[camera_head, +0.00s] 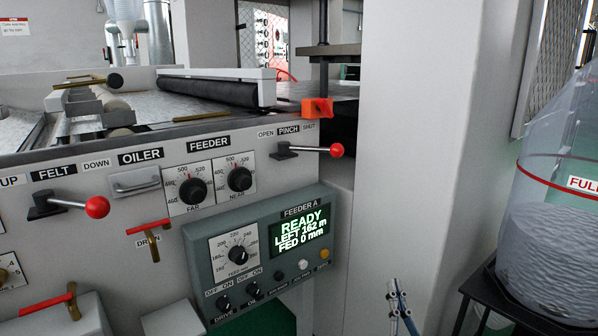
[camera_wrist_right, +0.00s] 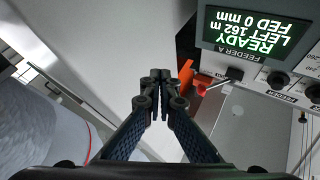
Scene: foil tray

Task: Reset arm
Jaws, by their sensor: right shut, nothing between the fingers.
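My right gripper (camera_head: 401,298) is low in the head view, right of the feeder panel and in front of the pale column. It also shows in the right wrist view (camera_wrist_right: 160,78), with its fingertips together and nothing held. It is apart from the machine and touches nothing that I can see. The left gripper is not in either view. The Feeder A panel (camera_head: 262,258) has a lit screen (camera_head: 300,233) reading READY, LEFT 162 m, FED 0 mm.
The pinch lever (camera_head: 310,150) with a red knob sticks out above the panel. An orange block (camera_head: 317,108) sits at the machine's corner. A pale column (camera_head: 420,130) stands behind the gripper. A clear bin (camera_head: 553,215) marked FULL stands on a dark stand (camera_head: 485,285) at right.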

